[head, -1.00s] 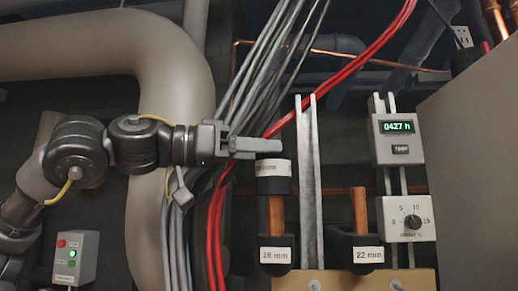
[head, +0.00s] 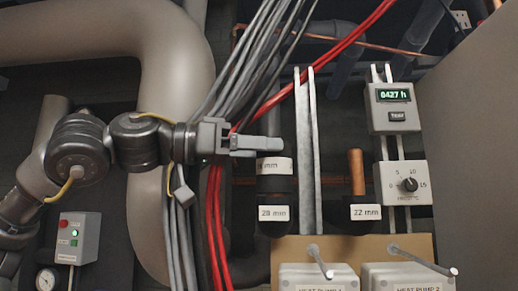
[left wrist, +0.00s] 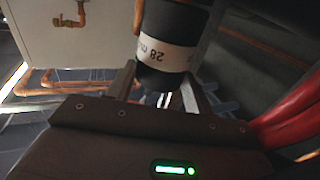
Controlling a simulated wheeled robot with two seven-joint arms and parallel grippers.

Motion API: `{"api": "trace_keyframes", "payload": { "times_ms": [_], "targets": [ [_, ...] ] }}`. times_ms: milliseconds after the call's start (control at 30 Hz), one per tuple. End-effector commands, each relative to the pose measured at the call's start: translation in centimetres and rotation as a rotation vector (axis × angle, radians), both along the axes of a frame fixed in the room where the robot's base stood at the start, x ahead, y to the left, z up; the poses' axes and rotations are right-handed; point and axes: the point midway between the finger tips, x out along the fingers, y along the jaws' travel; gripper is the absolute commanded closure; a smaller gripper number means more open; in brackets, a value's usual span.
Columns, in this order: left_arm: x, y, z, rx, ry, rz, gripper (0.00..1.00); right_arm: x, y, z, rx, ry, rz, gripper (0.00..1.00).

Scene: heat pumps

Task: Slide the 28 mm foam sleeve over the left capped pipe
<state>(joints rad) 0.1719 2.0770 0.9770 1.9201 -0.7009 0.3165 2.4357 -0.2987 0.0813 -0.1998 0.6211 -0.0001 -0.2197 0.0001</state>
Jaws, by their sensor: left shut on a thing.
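The dark foam sleeve (head: 274,185) with a white "mm" band is upright around the left pipe. Its lower end is at the dark collar labelled 28 mm (head: 273,213), and no copper shows between them. My left gripper (head: 270,144) reaches in from the left and is shut on the sleeve's top end. In the left wrist view the sleeve (left wrist: 176,22) sits between the two fingers, its "28" label upside down. The right copper pipe (head: 356,170) stands bare in a collar labelled 22 mm (head: 365,212). My right gripper is out of view.
Grey cables (head: 238,75) and red cables (head: 335,62) run close behind my left gripper. Metal rails (head: 308,150) stand right of the sleeve. An hour meter (head: 392,108) and a dial box (head: 403,184) are farther right. A button box (head: 78,238) is at lower left.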

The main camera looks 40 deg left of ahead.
Motion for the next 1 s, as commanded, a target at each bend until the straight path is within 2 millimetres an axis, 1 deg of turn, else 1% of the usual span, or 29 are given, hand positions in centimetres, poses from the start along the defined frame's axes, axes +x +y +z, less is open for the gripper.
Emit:
{"api": "trace_keyframes", "payload": {
  "times_ms": [233,267,300,433,467,767,867,1000],
  "targets": [
    [0.0,0.0,0.0,0.0,0.0,0.0,0.55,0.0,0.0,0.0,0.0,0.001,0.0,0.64],
    [0.0,0.0,0.0,0.0,0.0,0.0,0.47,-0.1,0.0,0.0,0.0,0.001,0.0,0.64],
    [0.0,0.0,0.0,0.0,0.0,0.0,0.42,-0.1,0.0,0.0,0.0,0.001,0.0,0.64],
    [0.0,0.0,0.0,0.0,0.0,0.0,0.25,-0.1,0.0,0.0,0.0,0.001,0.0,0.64],
    [0.0,0.0,0.0,0.0,0.0,0.0,0.23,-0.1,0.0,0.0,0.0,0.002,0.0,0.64],
    [-0.2,0.1,-0.1,0.0,0.0,0.0,0.23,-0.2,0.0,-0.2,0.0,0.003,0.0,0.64],
    [-1.1,0.7,-0.2,-0.001,-0.003,0.002,0.23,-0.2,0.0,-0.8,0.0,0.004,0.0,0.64],
    [-3.3,2.1,-0.3,-0.002,-0.006,0.002,0.23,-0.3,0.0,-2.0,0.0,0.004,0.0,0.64]
  ]
}}
